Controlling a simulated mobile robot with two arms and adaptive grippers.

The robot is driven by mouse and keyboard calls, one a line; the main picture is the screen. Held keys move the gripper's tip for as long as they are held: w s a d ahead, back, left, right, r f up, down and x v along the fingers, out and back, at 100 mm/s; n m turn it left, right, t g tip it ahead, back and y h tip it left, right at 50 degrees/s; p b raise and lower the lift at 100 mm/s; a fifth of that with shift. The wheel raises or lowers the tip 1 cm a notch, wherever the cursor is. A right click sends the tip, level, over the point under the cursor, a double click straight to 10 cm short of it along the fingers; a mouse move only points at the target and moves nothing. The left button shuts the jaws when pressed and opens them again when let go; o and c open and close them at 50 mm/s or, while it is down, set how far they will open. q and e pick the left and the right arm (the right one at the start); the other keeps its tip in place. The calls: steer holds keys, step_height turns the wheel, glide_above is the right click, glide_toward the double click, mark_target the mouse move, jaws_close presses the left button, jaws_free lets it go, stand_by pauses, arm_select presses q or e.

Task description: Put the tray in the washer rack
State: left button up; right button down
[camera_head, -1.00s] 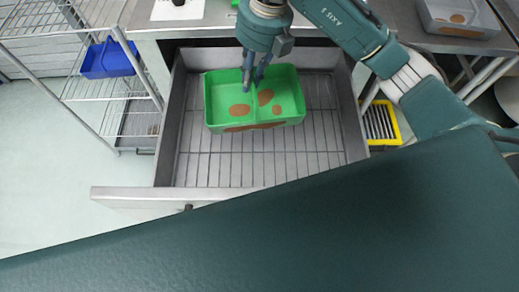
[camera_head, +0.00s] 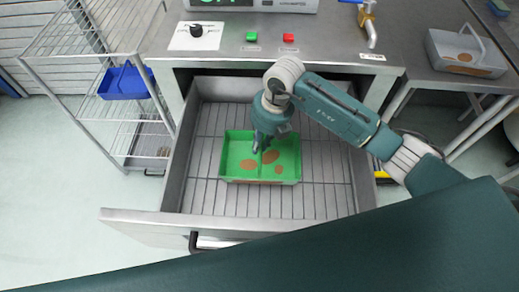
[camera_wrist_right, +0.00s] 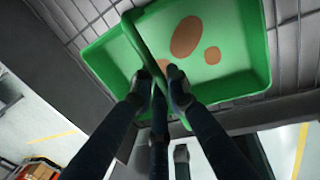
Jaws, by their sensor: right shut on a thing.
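The green tray (camera_head: 289,172) has brown patches and a raised bar across its middle. It is inside the pulled-out drawer, over the wire rack (camera_head: 322,190), and appears level. I cannot tell whether its underside touches the wires. My right gripper (camera_head: 262,146) reaches down from above and is shut on the tray's middle bar. In the right wrist view, the fingers (camera_wrist_right: 159,88) close around the bar of the tray (camera_wrist_right: 240,75). My left gripper is not in view.
The drawer front (camera_head: 165,232) and side walls surround the tray, with bare rack on both sides. The counter above has a green button (camera_head: 252,36) and a red button (camera_head: 288,37). A wire shelf holds a blue bin (camera_head: 124,83) at left. A grey container (camera_head: 465,55) is at right.

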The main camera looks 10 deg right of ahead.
glide_above(256, 160)
steer(key=d, duration=0.1)
steer(key=shift+f, duration=2.05)
steer(key=c, duration=1.7)
jaws_free()
steer(key=shift+f, duration=0.1)
steer(key=shift+s, duration=0.1)
steer(key=r, duration=0.4)
steer(key=d+r, duration=0.1)
steer(key=r, duration=0.3)
steer(key=d+r, duration=0.1)
steer(key=r, duration=0.3)
steer(key=shift+s+d, duration=0.15)
steer(key=shift+s, duration=0.15)
steer(key=shift+r, duration=0.1)
